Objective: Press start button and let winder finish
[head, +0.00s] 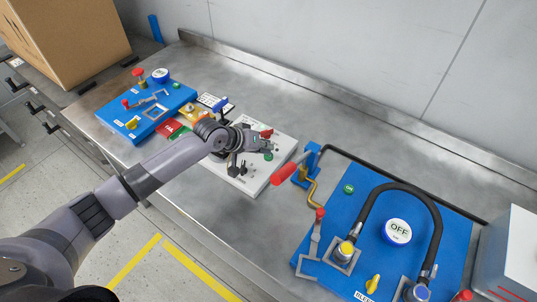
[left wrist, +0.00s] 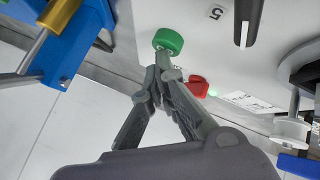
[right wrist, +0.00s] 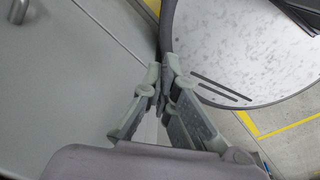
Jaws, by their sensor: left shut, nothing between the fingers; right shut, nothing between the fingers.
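The winder station is a white panel (head: 258,181) in the middle of the bench in the head view, partly hidden behind my left arm. Its green button (left wrist: 168,40) shows clearly in the left wrist view, with a red switch (left wrist: 198,86) beside it. The green button also shows small in the head view (head: 268,155). My left gripper (left wrist: 163,72) is shut and empty, its fingertips right at the green button's edge. I cannot tell whether they touch it. My right gripper (right wrist: 162,75) is shut and empty, away from the panel and outside the head view.
A blue station (head: 140,112) stands at the left. A larger blue board (head: 358,215) with a black hose (head: 437,225) and an OFF display (head: 397,231) is at the right. A red-handled lever (head: 284,174) stands close right of the panel. A cardboard box (head: 70,40) is at back left.

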